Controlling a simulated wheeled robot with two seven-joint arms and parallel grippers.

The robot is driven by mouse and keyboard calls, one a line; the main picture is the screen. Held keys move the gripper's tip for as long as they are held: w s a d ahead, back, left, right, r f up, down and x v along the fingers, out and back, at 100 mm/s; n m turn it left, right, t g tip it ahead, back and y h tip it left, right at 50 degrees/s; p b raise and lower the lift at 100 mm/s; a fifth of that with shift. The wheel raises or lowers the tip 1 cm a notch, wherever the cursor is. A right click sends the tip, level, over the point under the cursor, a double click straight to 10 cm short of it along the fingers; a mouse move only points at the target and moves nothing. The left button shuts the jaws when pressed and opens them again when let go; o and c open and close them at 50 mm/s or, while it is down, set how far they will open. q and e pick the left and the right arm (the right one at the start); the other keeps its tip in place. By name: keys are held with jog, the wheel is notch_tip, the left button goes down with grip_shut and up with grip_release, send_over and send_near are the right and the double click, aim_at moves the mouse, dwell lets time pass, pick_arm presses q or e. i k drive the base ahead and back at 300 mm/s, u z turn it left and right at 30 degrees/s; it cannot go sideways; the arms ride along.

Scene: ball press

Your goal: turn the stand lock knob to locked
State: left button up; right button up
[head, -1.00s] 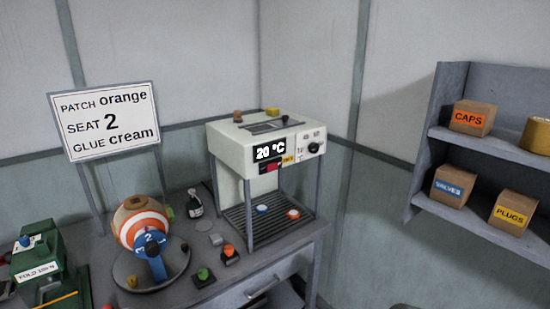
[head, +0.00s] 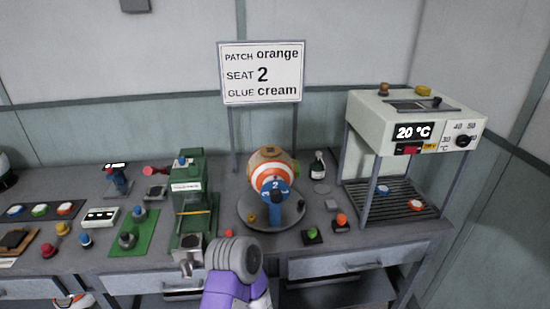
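A striped orange and white ball (head: 269,170) with a tan patch on top sits on a round grey stand (head: 270,222). A blue piece marked 2 (head: 276,191) is at the ball's front. The stand carries a small yellow knob (head: 252,218) at its front left and a small dark knob (head: 301,204) at its right; I cannot tell which is the lock knob, nor read any lock marking. A purple and grey link of my arm rises at the bottom centre, in front of the bench edge. Neither gripper shows.
A green press (head: 188,205) stands left of the stand. A green button (head: 311,235), an orange button (head: 342,220) and a bottle (head: 318,167) are to its right. The white heater (head: 415,120) stands farther right. A sign (head: 261,72) rises behind.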

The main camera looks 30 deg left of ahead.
aim_at(252, 218)
jog(key=k, duration=0.45)
jog(key=u, duration=0.75)
jog(key=i, duration=1.15)
jog(key=u, duration=0.45)
